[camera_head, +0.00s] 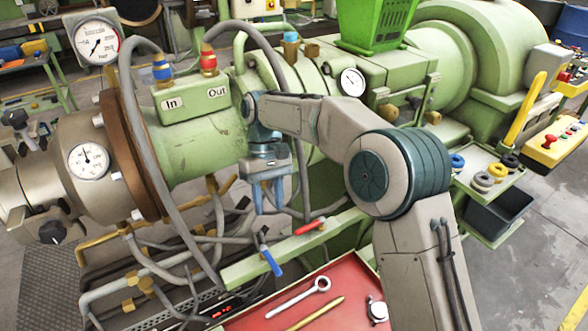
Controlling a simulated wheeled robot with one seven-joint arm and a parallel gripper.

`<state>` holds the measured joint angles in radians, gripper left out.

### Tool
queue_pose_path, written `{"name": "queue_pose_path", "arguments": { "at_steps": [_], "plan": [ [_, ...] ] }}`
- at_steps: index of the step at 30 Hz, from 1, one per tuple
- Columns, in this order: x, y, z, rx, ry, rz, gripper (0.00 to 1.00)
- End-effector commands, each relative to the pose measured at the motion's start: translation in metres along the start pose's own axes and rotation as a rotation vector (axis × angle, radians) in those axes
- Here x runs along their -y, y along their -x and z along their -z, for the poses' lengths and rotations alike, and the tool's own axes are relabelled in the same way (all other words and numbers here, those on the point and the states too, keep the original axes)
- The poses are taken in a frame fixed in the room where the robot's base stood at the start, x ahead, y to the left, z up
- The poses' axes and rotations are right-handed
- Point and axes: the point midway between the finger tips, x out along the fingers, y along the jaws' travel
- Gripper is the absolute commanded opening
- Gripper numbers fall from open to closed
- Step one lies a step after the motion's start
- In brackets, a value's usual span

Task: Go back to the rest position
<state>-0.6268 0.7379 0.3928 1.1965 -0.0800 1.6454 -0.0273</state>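My gripper (269,208) hangs at the end of my arm near the middle of the head view, with its blue fingers pointing down. The fingers are apart with nothing visible between them, so it is open and empty. It shows in front of the green extruder (195,150) and above a green rail (300,247). My arm is bent, with its large joint to the right of the gripper. How far the gripper is from the extruder is hard to tell.
Below my gripper are a red-handled valve (310,226), a blue-handled valve (270,262) and grey hoses. A red tray (340,285) with a wrench (298,297) and a brass rod (316,313) lies in front. A green side shelf (478,178) with rings stands right.

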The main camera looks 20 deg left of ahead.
Motion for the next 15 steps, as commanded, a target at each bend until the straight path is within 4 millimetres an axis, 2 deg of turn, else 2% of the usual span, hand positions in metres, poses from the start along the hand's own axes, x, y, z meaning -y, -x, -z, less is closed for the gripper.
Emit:
{"name": "queue_pose_path", "arguments": {
  "at_steps": [6, 8, 11, 15],
  "plan": [
    [0.0, 0.0, 0.0, 0.0, 0.0, 0.0, 0.37],
    [-0.006, 0.004, -0.006, -0.012, -0.015, -0.005, 0.37],
    [-0.021, 0.012, -0.024, -0.047, -0.059, -0.019, 0.37],
    [-0.054, 0.025, -0.067, -0.119, -0.159, -0.046, 0.37]
  ]
}}
